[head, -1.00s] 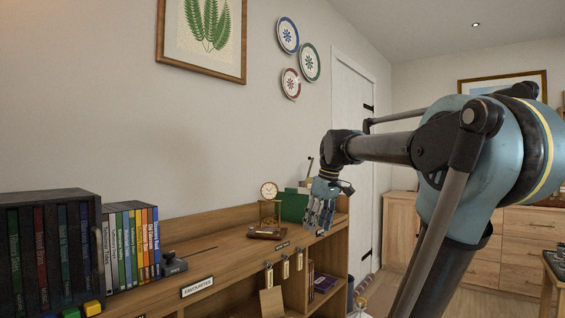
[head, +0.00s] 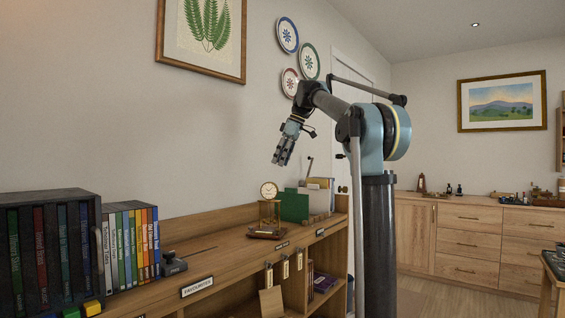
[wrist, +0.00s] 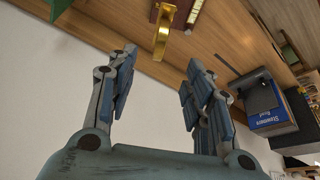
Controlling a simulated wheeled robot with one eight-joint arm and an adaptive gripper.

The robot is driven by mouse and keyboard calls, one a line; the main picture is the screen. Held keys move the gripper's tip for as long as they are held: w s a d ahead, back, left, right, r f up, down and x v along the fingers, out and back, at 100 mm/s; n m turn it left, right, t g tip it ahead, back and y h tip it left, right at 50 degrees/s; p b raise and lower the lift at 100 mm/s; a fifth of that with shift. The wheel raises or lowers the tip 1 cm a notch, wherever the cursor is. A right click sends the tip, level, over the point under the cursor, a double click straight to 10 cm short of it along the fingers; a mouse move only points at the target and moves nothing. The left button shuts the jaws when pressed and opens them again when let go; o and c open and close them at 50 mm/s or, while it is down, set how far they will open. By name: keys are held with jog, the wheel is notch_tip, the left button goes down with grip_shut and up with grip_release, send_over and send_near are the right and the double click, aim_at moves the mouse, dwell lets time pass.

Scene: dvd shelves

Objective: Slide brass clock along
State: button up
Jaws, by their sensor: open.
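The brass clock (head: 269,212) stands upright on the wooden shelf top (head: 222,247), with a round pale dial above an open brass frame and a dark reddish base. My gripper (head: 281,161) is raised in the air above the clock and a little to its right in the head view, fingers pointing down. It is open and empty, apart from the clock. In the wrist view a shiny brass part (wrist: 162,35), likely the clock's, shows beyond the spread fingers (wrist: 158,75).
A green box (head: 294,206) and a paper holder (head: 318,197) stand right of the clock. Upright DVD cases (head: 131,243) and a dark bookend (head: 173,264) stand to the left. Bare shelf top lies between bookend and clock. Tags hang along the front edge.

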aim_at(266, 198)
jog(key=shift+f, duration=0.1)
jog(key=x, duration=1.7)
jog(key=shift+f, duration=0.15)
grip_shut()
